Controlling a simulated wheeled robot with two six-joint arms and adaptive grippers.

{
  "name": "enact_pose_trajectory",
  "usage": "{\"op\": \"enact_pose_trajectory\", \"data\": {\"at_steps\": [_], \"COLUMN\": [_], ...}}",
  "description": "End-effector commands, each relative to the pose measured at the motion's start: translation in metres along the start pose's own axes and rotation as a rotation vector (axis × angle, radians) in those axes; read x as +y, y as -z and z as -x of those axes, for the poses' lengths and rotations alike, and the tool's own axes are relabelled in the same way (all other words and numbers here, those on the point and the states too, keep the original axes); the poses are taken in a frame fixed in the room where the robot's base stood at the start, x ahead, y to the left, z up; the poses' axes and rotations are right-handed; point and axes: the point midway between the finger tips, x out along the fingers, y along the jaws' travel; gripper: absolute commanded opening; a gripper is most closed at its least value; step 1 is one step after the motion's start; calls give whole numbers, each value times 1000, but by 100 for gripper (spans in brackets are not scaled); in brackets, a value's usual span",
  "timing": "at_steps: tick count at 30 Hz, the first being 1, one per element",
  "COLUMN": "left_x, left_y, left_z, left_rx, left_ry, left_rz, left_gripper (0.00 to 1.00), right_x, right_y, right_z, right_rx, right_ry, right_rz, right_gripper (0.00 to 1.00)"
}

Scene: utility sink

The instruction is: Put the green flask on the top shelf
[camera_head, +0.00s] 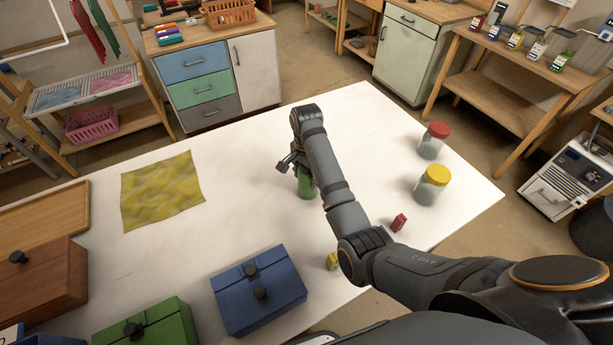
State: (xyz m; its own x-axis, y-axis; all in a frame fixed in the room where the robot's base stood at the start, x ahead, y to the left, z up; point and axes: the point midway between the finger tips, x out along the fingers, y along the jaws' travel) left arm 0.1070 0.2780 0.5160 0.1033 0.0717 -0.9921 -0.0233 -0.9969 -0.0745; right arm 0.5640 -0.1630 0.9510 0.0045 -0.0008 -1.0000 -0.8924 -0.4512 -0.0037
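The green flask (305,188) stands on the white table (250,215), near its middle. My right arm reaches across the table from the lower right, and its wrist hides part of the flask. My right gripper (291,163) is at the flask's upper part, pointing down and to the left. I cannot tell whether its fingers touch the flask or are shut on it. My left gripper is out of view. No shelf in view can be told for sure as the task's top shelf.
Jars with red (433,141) and yellow (432,185) lids and a small red block (398,222) are right of my arm. A yellow cloth (161,190), blue box (258,290), green box (150,325) and brown box (45,283) lie left. The table's far middle is clear.

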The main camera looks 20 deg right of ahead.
Motion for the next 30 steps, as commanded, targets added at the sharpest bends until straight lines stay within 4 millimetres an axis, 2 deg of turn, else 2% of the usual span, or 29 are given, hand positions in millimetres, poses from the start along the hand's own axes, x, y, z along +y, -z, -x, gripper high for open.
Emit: {"op": "enact_pose_trajectory", "data": {"at_steps": [1,5,14,17,21,25,30], "left_x": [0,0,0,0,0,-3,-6], "left_y": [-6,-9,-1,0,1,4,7], "left_z": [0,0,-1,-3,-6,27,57], "left_rx": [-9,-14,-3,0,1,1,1], "left_ry": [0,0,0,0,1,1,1], "left_rz": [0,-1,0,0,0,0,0], "left_gripper": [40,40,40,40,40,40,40], "right_x": [0,0,0,-1,-1,0,0], "right_y": [0,0,0,0,0,0,0], "right_z": [0,0,1,8,38,84,112], "right_rx": [0,0,0,1,2,0,0], "right_ry": [0,0,1,3,7,1,0], "right_rz": [0,0,0,0,0,1,0], "right_gripper": [64,80,80,80,80,80,80]}}
